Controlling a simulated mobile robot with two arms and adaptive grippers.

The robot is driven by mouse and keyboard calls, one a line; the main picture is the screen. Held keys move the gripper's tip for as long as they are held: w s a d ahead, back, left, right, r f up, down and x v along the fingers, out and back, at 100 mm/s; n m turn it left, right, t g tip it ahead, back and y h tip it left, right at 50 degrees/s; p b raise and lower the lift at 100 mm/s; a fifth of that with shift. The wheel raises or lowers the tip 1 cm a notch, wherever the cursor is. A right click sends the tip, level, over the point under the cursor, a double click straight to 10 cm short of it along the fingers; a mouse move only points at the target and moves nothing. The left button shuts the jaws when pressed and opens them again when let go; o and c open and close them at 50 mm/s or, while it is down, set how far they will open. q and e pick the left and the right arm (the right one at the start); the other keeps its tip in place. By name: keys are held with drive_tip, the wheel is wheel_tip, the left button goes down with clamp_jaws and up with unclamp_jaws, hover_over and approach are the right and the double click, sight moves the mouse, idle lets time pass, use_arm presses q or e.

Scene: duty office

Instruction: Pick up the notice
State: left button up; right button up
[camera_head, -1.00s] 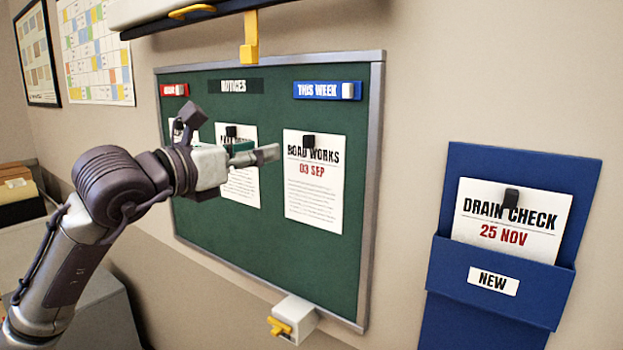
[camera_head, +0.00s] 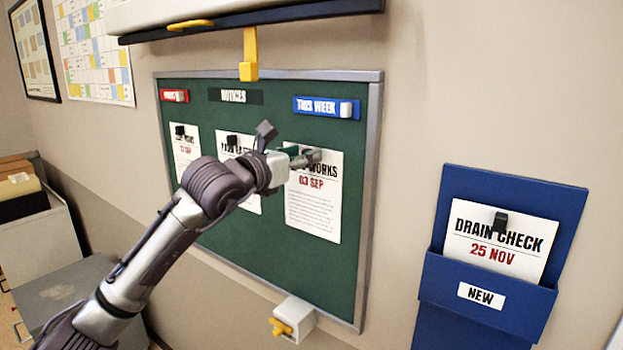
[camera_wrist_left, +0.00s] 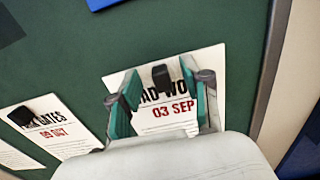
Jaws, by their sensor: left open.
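Several white notices hang on the green board (camera_head: 270,245). The "ROAD WORKS 03 SEP" notice (camera_head: 313,205) hangs on its right side. My left gripper (camera_head: 307,158) is in front of that notice's top edge and hides part of its heading. In the left wrist view the gripper (camera_wrist_left: 160,82) is open, its teal-padded fingers on either side of the notice's black clip (camera_wrist_left: 161,75). I cannot tell whether they touch it. The same notice (camera_wrist_left: 172,122) shows between and below the fingers. A "DRAIN CHECK 25 NOV" notice (camera_head: 495,245) sits in a blue wall pocket (camera_head: 520,295). My right gripper is not in view.
A notice dated 03 OCT or similar (camera_wrist_left: 45,135) hangs left of the gripper. A long case with a yellow tab (camera_head: 249,68) juts out above the board. A white box with a yellow knob (camera_head: 294,318) sits at its lower edge. Cabinets (camera_head: 75,290) stand at left.

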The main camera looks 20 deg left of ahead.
use_arm(q)
drive_tip(key=shift+w+d, duration=0.15)
drive_tip(key=shift+w, duration=0.2)
drive_tip(key=shift+c, duration=0.2)
clamp_jaws()
